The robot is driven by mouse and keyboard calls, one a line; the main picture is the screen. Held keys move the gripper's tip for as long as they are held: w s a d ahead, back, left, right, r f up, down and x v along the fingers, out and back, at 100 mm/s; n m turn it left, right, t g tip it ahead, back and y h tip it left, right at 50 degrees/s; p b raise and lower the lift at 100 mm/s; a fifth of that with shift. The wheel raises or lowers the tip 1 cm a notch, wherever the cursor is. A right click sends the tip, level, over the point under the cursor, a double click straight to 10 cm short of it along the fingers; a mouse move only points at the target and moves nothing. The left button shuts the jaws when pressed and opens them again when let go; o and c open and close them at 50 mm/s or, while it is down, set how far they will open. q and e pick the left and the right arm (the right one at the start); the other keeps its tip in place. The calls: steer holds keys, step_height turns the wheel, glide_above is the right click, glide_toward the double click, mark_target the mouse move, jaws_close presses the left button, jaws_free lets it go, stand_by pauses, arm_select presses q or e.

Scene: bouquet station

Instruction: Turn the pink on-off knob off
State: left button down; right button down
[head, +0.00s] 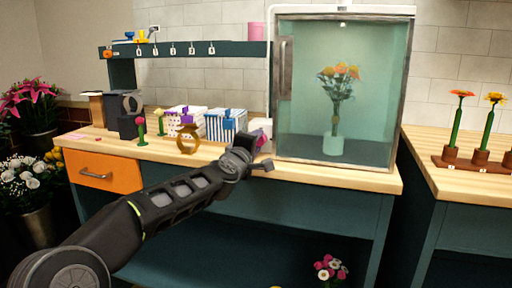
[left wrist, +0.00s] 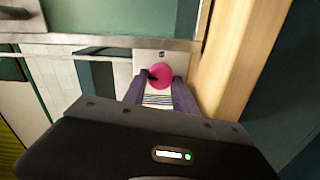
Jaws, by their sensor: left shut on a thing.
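The pink knob (left wrist: 161,75) sits on a white control box (head: 262,128) beside the glass-fronted cabinet. In the left wrist view it is a round pink disc with a dark mark at its left side, between my fingertips. My left gripper (head: 262,150) reaches the box from the left in the head view. Its two fingers, also in the left wrist view (left wrist: 160,84), are shut on the knob from both sides. In the head view the knob is mostly hidden by the gripper. My right gripper is not in view.
The glass cabinet (head: 280,70) holding a vase of orange flowers stands right of the box. The counter's front edge runs under my arm.

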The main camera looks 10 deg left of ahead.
arm_select(q)
steer(key=shift+f+n, duration=0.1)
steer(key=shift+n, duration=0.8)
steer(key=c, duration=1.3)
jaws_free()
steer(key=shift+s+b, duration=0.1)
steer(key=shift+b, duration=0.2)
steer(key=s+b, duration=0.2)
steer(key=s, duration=0.5)
steer(key=shift+s+a, duration=0.3)
